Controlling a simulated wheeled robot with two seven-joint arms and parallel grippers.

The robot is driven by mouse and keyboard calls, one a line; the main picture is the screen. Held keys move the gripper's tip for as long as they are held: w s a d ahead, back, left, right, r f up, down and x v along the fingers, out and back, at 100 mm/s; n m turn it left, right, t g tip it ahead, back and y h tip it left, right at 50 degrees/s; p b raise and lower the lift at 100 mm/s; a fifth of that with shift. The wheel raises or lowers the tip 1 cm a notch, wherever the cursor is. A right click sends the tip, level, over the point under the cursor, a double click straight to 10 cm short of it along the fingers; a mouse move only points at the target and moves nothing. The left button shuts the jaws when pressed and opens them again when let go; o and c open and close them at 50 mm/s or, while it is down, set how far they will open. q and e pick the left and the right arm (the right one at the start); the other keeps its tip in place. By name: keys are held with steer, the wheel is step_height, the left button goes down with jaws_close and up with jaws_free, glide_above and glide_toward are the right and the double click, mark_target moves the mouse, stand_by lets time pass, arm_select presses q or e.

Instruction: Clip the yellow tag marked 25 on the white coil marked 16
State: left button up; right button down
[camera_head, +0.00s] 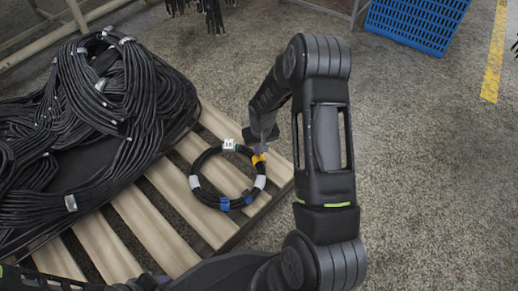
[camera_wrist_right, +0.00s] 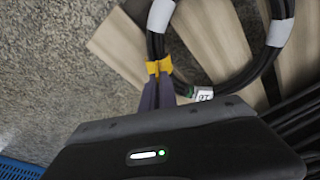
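The coil (camera_head: 207,155) is a black hose ring with white and blue bands, lying flat on the wooden slats. Its white label (camera_head: 229,145) seems to read 16, and it also shows in the right wrist view (camera_wrist_right: 202,94). The yellow tag (camera_head: 258,158) sits on the coil's hose, right of the label; no number is legible on it. In the right wrist view the tag (camera_wrist_right: 158,67) wraps the hose, between the fingertips of my right gripper (camera_wrist_right: 158,80). Those fingers are nearly together and seem shut on the tag. Dark parts of my left arm show at the bottom left; its fingers are unclear.
A large heap of black hoses (camera_head: 120,90) covers the left part of the slatted pallet (camera_head: 150,207). A blue crate (camera_head: 415,20) stands at the back right.

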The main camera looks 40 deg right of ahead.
steer(key=shift+f, duration=0.1)
arm_select(q)
steer(key=shift+f+b, duration=0.8)
arm_select(e)
steer(key=shift+f, duration=1)
